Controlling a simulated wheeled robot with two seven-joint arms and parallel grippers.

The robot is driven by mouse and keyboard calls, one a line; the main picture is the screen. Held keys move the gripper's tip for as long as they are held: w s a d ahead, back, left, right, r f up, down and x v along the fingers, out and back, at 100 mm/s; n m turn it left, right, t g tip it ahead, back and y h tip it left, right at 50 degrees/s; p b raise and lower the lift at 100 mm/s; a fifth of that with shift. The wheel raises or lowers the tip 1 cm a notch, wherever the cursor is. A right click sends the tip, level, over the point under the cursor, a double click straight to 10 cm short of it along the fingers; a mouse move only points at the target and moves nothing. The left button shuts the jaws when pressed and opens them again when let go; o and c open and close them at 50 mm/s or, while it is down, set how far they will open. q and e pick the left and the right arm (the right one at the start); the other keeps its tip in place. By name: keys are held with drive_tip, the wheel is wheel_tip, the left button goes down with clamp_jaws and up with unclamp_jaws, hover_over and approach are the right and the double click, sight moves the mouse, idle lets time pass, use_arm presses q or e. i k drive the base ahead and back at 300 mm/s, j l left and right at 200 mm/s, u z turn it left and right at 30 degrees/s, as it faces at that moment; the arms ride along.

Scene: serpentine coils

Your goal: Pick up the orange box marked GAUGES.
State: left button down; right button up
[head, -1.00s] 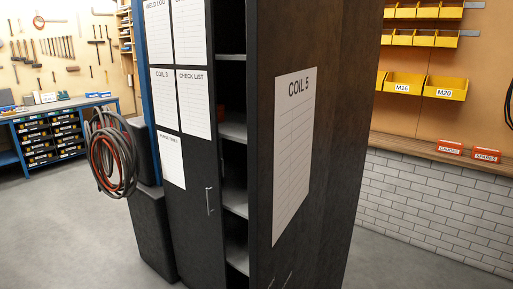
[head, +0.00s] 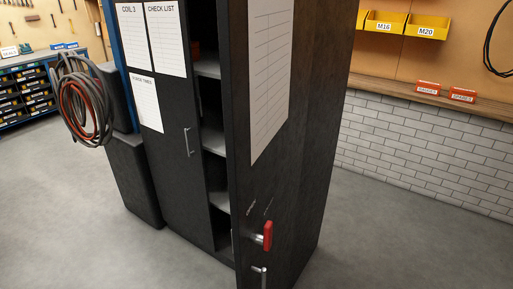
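The orange box marked GAUGES (head: 428,88) sits on a wooden ledge (head: 400,77) along the right wall. Its small label is blurred but seems to read GAUGES. A similar orange box (head: 463,95) with a label like SPARES sits just to its right, with a small gap between them. Neither of my grippers is in view.
A tall dark cabinet (head: 305,170) stands in the middle, its door ajar, showing grey shelves and a red-handled fitting (head: 267,235). Hoses (head: 82,105) hang at its left. Yellow bins (head: 419,25) hang above the ledge. Grey floor (head: 400,240) is clear at right.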

sight(422, 87)
drive_tip(key=z, duration=1.25)
drive_tip(key=u, duration=0.45)
drive_tip(key=i+l+u, duration=0.1)
drive_tip(key=u, duration=0.35)
drive_tip(key=l+u, duration=0.1)
drive_tip(key=u, duration=0.35)
drive_tip(key=i+l+u, duration=0.1)
drive_tip(key=u, duration=0.35)
drive_tip(key=l+u, duration=0.2)
drive_tip(key=u, duration=0.15)
drive_tip(key=l+u, duration=0.2)
drive_tip(key=u, duration=0.2)
drive_tip(key=l+u, duration=0.15)
drive_tip(key=l, duration=0.3)
drive_tip(key=i+l+u, duration=0.2)
drive_tip(key=l, duration=2.15)
